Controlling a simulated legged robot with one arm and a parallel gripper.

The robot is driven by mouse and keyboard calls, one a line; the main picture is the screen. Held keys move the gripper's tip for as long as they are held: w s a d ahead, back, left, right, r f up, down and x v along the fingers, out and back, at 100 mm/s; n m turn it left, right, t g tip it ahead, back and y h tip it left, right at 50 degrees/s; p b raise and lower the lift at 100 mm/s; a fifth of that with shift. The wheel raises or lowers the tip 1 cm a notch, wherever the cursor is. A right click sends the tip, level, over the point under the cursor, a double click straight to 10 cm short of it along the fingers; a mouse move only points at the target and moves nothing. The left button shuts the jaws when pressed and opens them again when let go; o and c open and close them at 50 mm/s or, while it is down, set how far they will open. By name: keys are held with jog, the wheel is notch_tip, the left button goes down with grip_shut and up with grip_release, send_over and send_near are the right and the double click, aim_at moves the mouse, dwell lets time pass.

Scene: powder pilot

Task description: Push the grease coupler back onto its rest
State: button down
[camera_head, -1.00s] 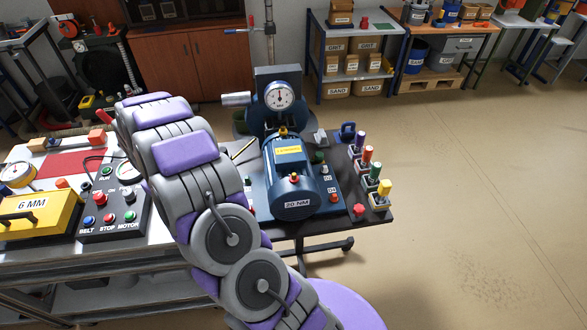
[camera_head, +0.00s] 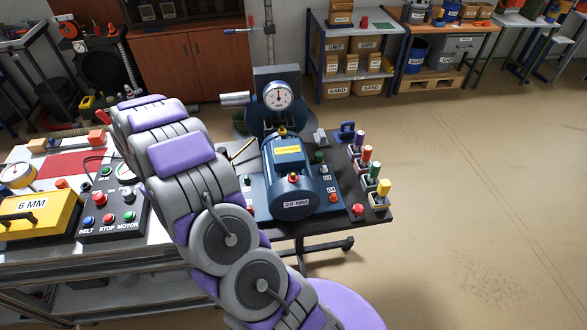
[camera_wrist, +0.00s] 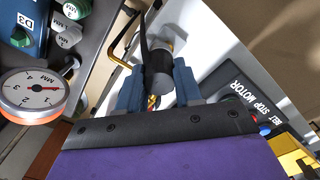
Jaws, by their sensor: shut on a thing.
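In the wrist view, my gripper (camera_wrist: 158,84) has its two blue fingers closed on either side of a dark cylindrical piece (camera_wrist: 160,62), which looks like the grease coupler. A black hose or strap runs up from it, and a grey end shows at its top. A bent yellow rod (camera_wrist: 124,40) stands just left of it; I cannot tell whether this is the rest. Whether the coupler touches any rest is not clear. In the head view, my arm hides the gripper and the coupler.
The control box (camera_head: 112,212) and yellow 6 MM case (camera_head: 40,216) sit on the left bench. The blue motor (camera_head: 290,178) stands on the dark table at right. A round dial (camera_wrist: 33,94) is left of my gripper.

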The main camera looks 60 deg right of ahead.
jog(key=shift+s+a+f, duration=0.35)
jog(key=shift+s+f, duration=0.05)
jog(key=shift+f, duration=0.15)
jog(key=shift+s+a+f, duration=0.15)
jog(key=shift+s+a, duration=0.05)
jog(key=shift+w, duration=0.1)
jog(key=shift+w+a+r, duration=0.25)
jog(key=shift+w+r, duration=0.1)
jog(key=shift+r, duration=0.15)
jog(key=shift+w+a+r+p, duration=0.1)
jog(key=shift+a+r+p, duration=0.2)
jog(key=shift+r, duration=0.3)
jog(key=d+b, duration=0.1)
jog(key=b, duration=0.2)
jog(key=shift+w+d+r, duration=0.1)
jog(key=shift+w+d, duration=0.1)
jog(key=shift+d, duration=0.2)
jog(key=b, duration=0.2)
jog(key=shift+d+r+b, duration=0.1)
jog(key=shift+r+b, duration=0.2)
jog(key=shift+r, duration=0.05)
jog(key=shift+s+a+r+n+b, duration=0.15)
jog(key=shift+a+r, duration=0.15)
jog(key=shift+a, duration=0.15)
jog(key=shift+w+a+r+n+b, duration=0.15)
jog(key=shift+a+r, duration=0.1)
jog(key=shift+a, duration=0.15)
